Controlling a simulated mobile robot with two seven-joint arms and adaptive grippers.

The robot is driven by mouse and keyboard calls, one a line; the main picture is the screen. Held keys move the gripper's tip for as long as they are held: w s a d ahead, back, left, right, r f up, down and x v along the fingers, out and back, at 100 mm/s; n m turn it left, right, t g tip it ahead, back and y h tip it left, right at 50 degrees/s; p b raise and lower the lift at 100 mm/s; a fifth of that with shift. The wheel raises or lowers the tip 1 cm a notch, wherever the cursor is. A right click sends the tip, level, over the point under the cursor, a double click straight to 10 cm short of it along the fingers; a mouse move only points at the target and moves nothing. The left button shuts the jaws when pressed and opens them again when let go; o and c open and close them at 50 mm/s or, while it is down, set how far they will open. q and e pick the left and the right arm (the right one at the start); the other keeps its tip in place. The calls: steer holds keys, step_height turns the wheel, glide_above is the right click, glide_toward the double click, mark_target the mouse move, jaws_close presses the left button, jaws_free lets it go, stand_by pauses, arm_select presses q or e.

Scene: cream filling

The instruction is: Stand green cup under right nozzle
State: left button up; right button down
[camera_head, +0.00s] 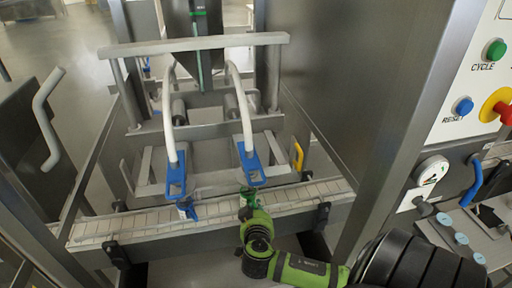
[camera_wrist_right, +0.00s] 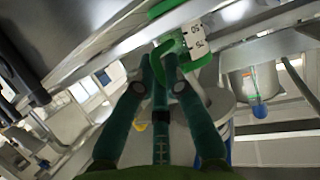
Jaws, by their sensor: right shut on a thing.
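The right nozzle (camera_head: 250,165) is a blue piece at the end of a white tube, hanging above the conveyor belt (camera_head: 215,209). The left nozzle (camera_head: 175,178) is a similar blue piece. My right gripper (camera_head: 248,196) reaches in from the lower right, just in front of and below the right nozzle. It is shut on a green thing, which I take for the green cup; in the head view it blends with my green gripper. In the right wrist view, green curved parts (camera_wrist_right: 166,48) show at the fingertips (camera_wrist_right: 160,62). Whether the cup touches the belt, I cannot tell. My left gripper is out of view.
A small blue item (camera_head: 187,208) is below the left nozzle at the belt. Black brackets (camera_head: 322,215) stand along the belt's front. A metal post (camera_head: 395,120) and the button panel (camera_head: 475,85) are to the right.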

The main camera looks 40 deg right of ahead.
steer(key=shift+s+d, duration=0.35)
steer(key=shift+d, duration=0.2)
stand_by(0.4)
steer(key=c, duration=1.2)
jaws_free()
steer(key=shift+c, duration=0.2)
steer(key=shift+a, duration=0.1)
steer(key=v, duration=1.2)
